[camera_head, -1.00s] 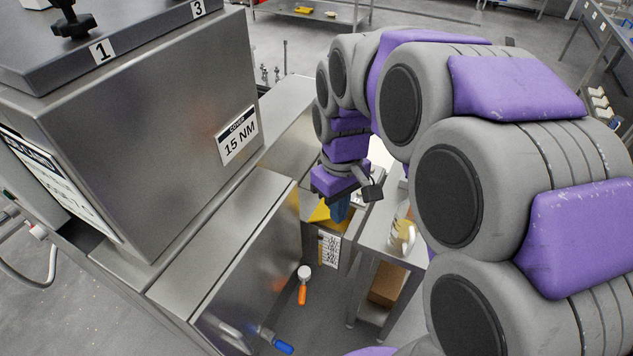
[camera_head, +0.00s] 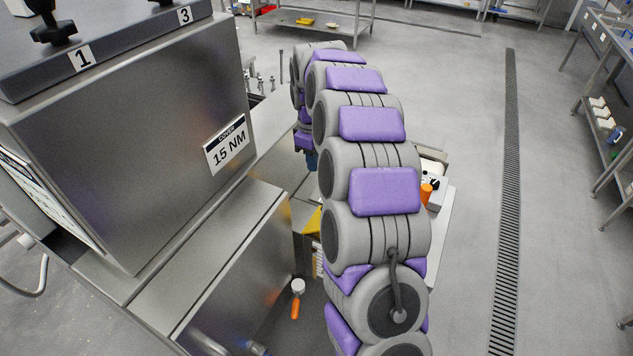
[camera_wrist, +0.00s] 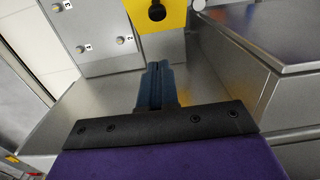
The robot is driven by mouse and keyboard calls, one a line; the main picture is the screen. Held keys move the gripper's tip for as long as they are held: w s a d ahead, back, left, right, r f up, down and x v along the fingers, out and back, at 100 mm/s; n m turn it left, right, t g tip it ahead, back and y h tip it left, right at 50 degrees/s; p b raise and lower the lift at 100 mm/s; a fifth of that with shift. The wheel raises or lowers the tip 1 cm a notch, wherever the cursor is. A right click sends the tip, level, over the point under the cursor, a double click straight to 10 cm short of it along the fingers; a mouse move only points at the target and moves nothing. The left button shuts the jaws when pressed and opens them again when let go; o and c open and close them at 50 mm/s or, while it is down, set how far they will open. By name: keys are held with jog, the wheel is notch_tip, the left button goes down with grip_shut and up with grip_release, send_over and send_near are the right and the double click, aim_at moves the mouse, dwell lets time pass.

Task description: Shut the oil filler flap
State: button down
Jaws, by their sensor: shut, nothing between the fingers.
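A yellow plate (camera_wrist: 160,18) with a dark round hole or knob shows at the top of the wrist view, cut off by the frame edge. It may be the oil filler flap, but I cannot be sure. A yellow part (camera_head: 314,221) also shows in the head view, partly hidden by my arm. My gripper (camera_wrist: 155,72) has its blue fingers together and empty, pointing toward the yellow plate with a gap that I cannot judge. In the head view my gripper (camera_head: 312,160) is a small blue tip beside the steel machine, mostly hidden by my arm.
A grey panel (camera_wrist: 95,45) with numbered knobs stands left of the yellow plate. A steel block (camera_wrist: 275,35) rises at the right. The large steel housing (camera_head: 140,130) fills the left of the head view. An orange-handled tool (camera_head: 296,300) lies low down. Open floor (camera_head: 460,120) is at right.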

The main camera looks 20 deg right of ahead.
jog(key=b, duration=0.2)
send_over(322, 207)
jog(key=w+a, duration=0.2)
notch_tip(322, 207, down, 9)
jog(key=f, duration=0.1)
jog(key=s+d+f, duration=0.1)
jog(key=d+b, duration=0.1)
jog(key=shift+s+f, duration=0.25)
jog(key=shift+f, duration=0.15)
jog(key=shift+s+f, duration=0.2)
jog(key=shift+f, duration=0.1)
jog(key=shift+s+d, duration=0.1)
jog(key=shift+s+d+f+t+y, duration=0.2)
jog(key=shift+s+d+t+y, duration=0.2)
jog(key=shift+s+t+y, duration=0.15)
jog(key=shift+s+d+f+t+y, duration=0.85)
jog(key=shift+s+d+f+t, duration=0.2)
jog(key=shift+s+t, duration=0.2)
jog(key=shift+s+d+f+b, duration=0.15)
jog(key=shift+s+d+f, duration=0.2)
jog(key=shift+f, duration=0.25)
jog(key=shift+s+d+f+b, duration=0.1)
jog(key=shift+s+d+f, duration=0.2)
jog(key=shift+s+f, duration=0.25)
jog(key=shift+s+d+f+b, duration=0.15)
jog(key=shift+s+d+f, duration=0.15)
jog(key=shift+f, duration=0.4)
